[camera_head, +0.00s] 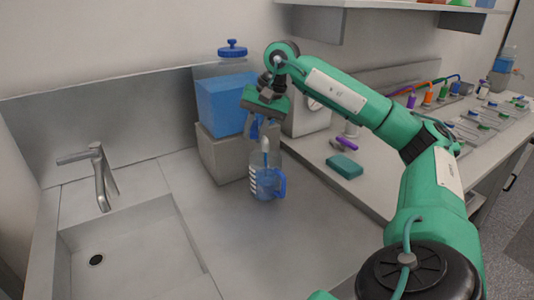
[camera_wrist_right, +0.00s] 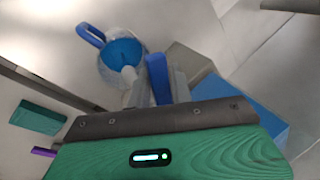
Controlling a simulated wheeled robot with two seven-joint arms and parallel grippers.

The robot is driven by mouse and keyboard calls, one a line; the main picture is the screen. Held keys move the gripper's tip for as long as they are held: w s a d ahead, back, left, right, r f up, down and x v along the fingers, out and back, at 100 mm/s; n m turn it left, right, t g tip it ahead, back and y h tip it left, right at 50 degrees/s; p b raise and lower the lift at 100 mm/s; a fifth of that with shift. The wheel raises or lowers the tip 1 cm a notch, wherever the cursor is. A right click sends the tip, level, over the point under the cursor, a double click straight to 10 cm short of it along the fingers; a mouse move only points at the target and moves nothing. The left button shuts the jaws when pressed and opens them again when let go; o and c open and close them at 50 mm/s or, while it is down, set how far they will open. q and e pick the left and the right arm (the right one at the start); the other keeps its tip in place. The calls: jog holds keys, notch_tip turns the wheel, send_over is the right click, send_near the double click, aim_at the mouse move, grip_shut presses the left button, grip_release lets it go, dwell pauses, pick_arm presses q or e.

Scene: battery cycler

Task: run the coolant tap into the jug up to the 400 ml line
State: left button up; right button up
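The clear jug (camera_head: 266,182) with a blue handle stands upright on the counter, with white marks on its side. Blue coolant fills its lower part; I cannot read the level against the lines. In the right wrist view the jug (camera_wrist_right: 104,66) is seen from above. The tap's white spout (camera_head: 265,145) points down over the jug's mouth, with a blue streak below it. My right gripper (camera_head: 260,121) is above the jug at the tap. In the right wrist view its fingers appear closed on both sides of the blue tap lever (camera_wrist_right: 158,78). My left gripper is not in view.
The blue coolant tank (camera_head: 222,101) sits on a grey block (camera_head: 222,153) behind the jug. A sink (camera_head: 130,250) with a faucet (camera_head: 100,176) is at left. A teal block (camera_head: 345,166) lies to the right. The counter in front of the jug is clear.

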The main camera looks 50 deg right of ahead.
dwell(0.6)
jog(key=shift+w+a+r+m+p, duration=0.15)
jog(key=shift+w+m+p, duration=0.15)
jog(key=shift+m, duration=0.5)
jog(key=shift+w+a+m+t+h+p, duration=0.2)
jog(key=shift+w+m+t+h+p, duration=0.15)
jog(key=shift+m, duration=0.75)
jog(key=shift+f, duration=0.2)
jog(key=shift+a, duration=0.1)
dwell(1.1)
